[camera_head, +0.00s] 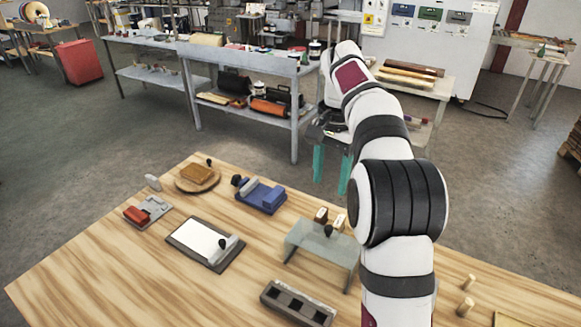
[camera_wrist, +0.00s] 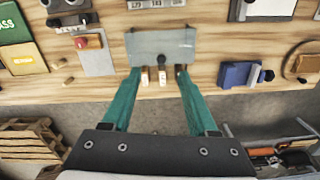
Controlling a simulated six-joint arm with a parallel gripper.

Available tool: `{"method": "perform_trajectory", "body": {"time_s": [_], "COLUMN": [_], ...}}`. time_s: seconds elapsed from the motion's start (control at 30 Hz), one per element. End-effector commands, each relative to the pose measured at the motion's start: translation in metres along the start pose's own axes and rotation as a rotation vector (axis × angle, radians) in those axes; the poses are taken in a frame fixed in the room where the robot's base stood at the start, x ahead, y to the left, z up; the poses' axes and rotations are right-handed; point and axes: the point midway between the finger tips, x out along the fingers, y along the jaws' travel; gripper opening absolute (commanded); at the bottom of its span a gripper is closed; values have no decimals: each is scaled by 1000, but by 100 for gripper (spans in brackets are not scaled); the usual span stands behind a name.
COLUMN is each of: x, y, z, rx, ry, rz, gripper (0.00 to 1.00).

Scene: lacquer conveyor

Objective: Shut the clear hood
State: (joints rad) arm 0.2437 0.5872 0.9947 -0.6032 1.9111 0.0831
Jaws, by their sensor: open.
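The clear hood (camera_head: 322,247) is a grey, see-through panel on the wooden table, raised on legs that show at its near side. It also shows at the upper middle of the wrist view (camera_wrist: 160,42). Small pale blocks (camera_head: 339,221) and a dark knob stand at its far edge; they also show in the wrist view (camera_wrist: 162,76). My gripper (camera_head: 331,187) has two teal fingers, spread apart and empty, beyond the hood's far edge. In the wrist view the fingertips (camera_wrist: 158,70) frame the blocks and knob. I cannot tell whether they touch anything.
The wooden table (camera_head: 110,270) also bears a blue device (camera_head: 262,195), a framed white panel (camera_head: 203,240), a round board (camera_head: 198,180), a red-and-grey device (camera_head: 146,211), a slotted grey block (camera_head: 298,303) and wooden pegs (camera_head: 467,282). Open floor lies beyond the far edge.

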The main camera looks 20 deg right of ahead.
Motion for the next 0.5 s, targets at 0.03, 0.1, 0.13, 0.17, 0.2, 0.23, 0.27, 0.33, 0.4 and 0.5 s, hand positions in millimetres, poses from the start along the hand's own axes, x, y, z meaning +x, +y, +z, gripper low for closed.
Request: {"method": "perform_trajectory", "body": {"time_s": [0.03, 0.1, 0.13, 0.17, 0.2, 0.23, 0.27, 0.33, 0.4, 0.5], "x": [7, 12, 13, 15, 19, 23, 28, 46, 67, 98], "y": [-3, -6, -6, -7, -7, -6, -6, -6, -6, -6], "z": [-15, -29, -32, -34, -35, -35, -35, -34, -34, -35], "rx": [29, 57, 63, 68, 70, 69, 69, 69, 67, 68], "ry": [4, 11, 13, 14, 14, 14, 14, 12, 12, 12], "rz": [2, 4, 4, 4, 6, 7, 7, 7, 7, 7], "gripper": [59, 59, 59, 59, 59, 59, 59, 59, 59, 59]}}
